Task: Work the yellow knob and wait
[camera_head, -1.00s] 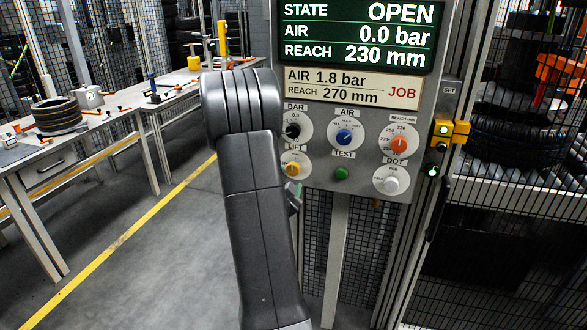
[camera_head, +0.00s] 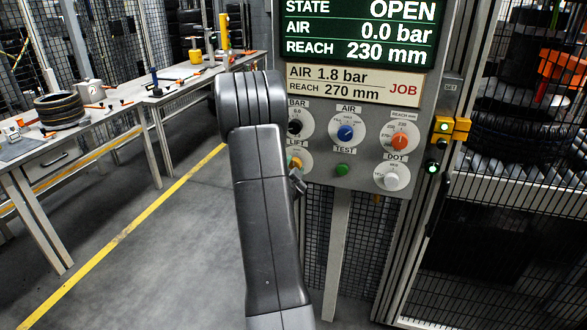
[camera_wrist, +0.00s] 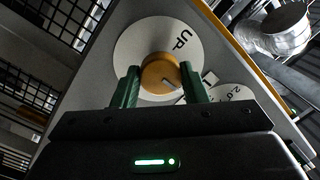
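The yellow knob (camera_wrist: 160,74) sits on a round white dial in the wrist view, with "UP" printed beside it. My gripper (camera_wrist: 160,72) has its two green fingers on either side of the knob, with no clear gap showing. In the head view the yellow knob (camera_head: 294,163) is on the LIFT dial at the panel's lower left, partly hidden by my arm. The display (camera_head: 355,28) reads STATE OPEN, AIR 0.0 bar, REACH 230 mm. The job plate (camera_head: 352,84) reads AIR 1.8 bar, REACH 270 mm.
A mesh fence stands right. A workbench (camera_head: 40,152) with tyres is left.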

